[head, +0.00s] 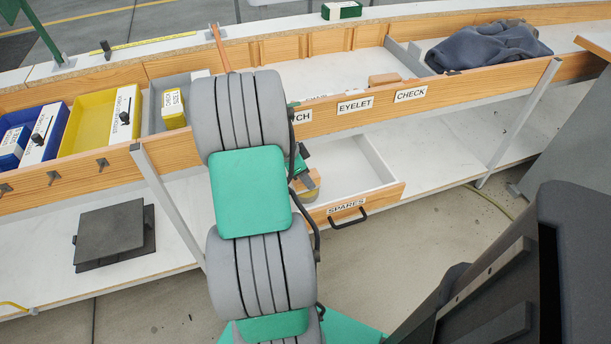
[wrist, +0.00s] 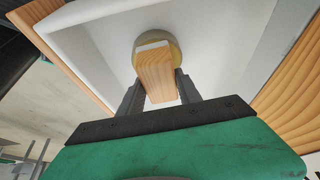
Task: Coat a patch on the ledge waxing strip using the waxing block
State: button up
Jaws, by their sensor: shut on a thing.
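In the wrist view my gripper (wrist: 157,86) is shut on a wooden block with a rounded yellowish part behind it, which looks like the waxing block (wrist: 155,68). Its two dark fingers lie on either side of the wood. Behind it are the pale floor and walls of the open drawer labelled SPARES (head: 367,165). In the head view my gripper (head: 303,178) is partly hidden by my arm, at the drawer's left side, with a bit of the block (head: 309,190) showing. I cannot tell whether the block touches the drawer. I cannot surely pick out the ledge waxing strip.
A yellow marked strip (head: 155,40) lies on the back ledge, with a dark clip (head: 106,49) at its left. Blue (head: 60,127) and yellow (head: 93,118) bins stand at the left. A grey cloth (head: 488,46) lies at the right. A green box (head: 341,10) sits on the ledge.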

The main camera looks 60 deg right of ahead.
jog(key=shift+f+b, duration=0.35)
jog(key=shift+f, duration=0.1)
dwell(1.1)
jog(key=shift+r+p, duration=2.35)
jog(key=shift+r, duration=1.3)
jog(key=shift+f, duration=0.1)
